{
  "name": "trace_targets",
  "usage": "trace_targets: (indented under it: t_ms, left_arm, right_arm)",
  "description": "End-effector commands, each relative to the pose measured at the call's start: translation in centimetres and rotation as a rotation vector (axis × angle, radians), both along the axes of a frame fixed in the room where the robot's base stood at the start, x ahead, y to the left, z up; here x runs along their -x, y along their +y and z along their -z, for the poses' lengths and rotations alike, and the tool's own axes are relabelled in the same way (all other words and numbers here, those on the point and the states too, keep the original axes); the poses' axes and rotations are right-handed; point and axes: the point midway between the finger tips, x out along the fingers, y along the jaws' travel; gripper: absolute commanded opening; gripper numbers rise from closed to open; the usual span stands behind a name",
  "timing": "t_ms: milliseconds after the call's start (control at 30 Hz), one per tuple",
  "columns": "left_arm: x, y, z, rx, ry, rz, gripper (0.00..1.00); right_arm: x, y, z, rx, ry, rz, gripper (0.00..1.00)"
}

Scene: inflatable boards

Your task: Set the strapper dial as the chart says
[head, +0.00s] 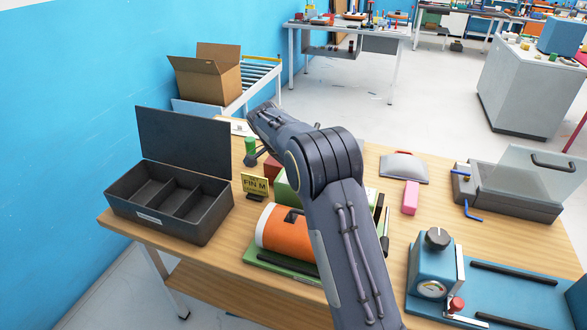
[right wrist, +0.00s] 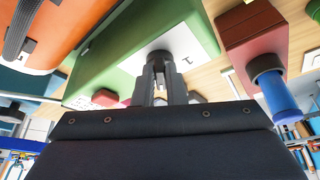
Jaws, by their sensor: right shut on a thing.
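My right gripper (right wrist: 160,88) is shut on a dark round knob (right wrist: 160,57) in the right wrist view. The knob sits on a white plate (right wrist: 190,45) on the face of a green box-shaped machine (right wrist: 110,60). Any marks around the knob are too small or covered to read. In the head view the green machine (head: 283,190) is mostly behind my right arm, and the knob and fingertips are hidden. A yellow sign (head: 255,184) reading "FIN M" stands left of it; its smaller line is unreadable. My left gripper is not in view.
An orange drum (head: 283,228) lies in front of the green machine. A red block (right wrist: 250,35) with a blue-handled part is close beside my gripper. An open black case (head: 170,205) stands left. A blue device (head: 435,268) with knob and gauge stands right.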

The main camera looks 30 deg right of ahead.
Motion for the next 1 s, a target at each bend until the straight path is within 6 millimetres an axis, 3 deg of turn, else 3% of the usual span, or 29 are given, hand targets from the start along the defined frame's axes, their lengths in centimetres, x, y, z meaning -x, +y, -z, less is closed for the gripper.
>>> trace_targets:
  t_ms: [400, 967, 1000]
  left_arm:
    - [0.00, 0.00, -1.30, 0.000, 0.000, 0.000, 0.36]
    - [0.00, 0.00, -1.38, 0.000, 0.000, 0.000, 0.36]
    - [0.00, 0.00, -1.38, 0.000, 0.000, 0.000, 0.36]
  right_arm:
    - [-0.35, 0.02, -0.07, -0.001, 0.000, 0.189, 0.00]
    - [-0.40, 0.01, -0.01, -0.001, -0.002, 0.217, 0.00]
    - [-0.40, 0.01, -0.01, -0.001, -0.002, 0.217, 0.15]
